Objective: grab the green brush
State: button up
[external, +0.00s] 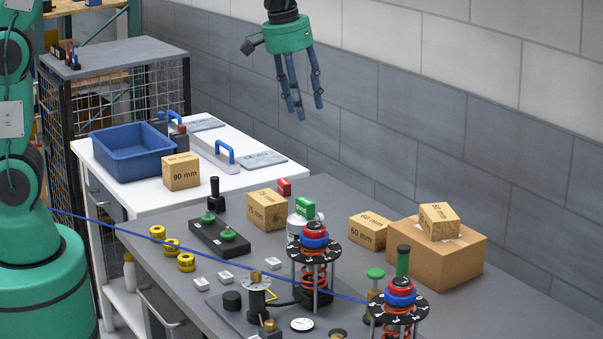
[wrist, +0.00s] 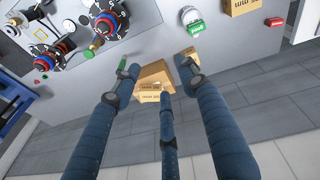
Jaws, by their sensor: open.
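An upright dark green cylinder with a black top (external: 402,261), which looks like the green brush, stands on the bench behind the front spring fixture, left of the large carton. In the wrist view a slim green piece (wrist: 122,65) beside the left finger looks like the same thing; its lower part is hard to make out. My gripper (external: 299,110) hangs high near the back wall, fingers down, open and empty, well apart from it. In the wrist view its blue fingers (wrist: 157,76) are spread, with nothing between them.
A large carton (external: 436,262) with a small box (external: 439,221) on it stands right of the brush. Two spring fixtures (external: 314,258) (external: 399,318), a green-capped post (external: 376,274) and a white bottle with a green label (external: 305,208) crowd the bench. A blue bin (external: 132,158) sits behind left.

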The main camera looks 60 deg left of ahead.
jog(key=w+d+f+n+g+p, duration=0.1)
jog(key=w+d+f, duration=0.7)
jog(key=d+f, duration=0.25)
jog(key=n+g+p, duration=0.1)
jog(key=n, duration=0.1)
send_over(405, 247)
jog(key=shift+y, duration=0.4)
notch_tip(405, 247, down, 12)
jog(key=shift+r, duration=0.1)
jog(key=shift+f, duration=4.3)
jog(key=shift+s+f+b, duration=0.15)
jog(key=shift+f+b, duration=0.25)
jog(key=shift+f, duration=2.2)
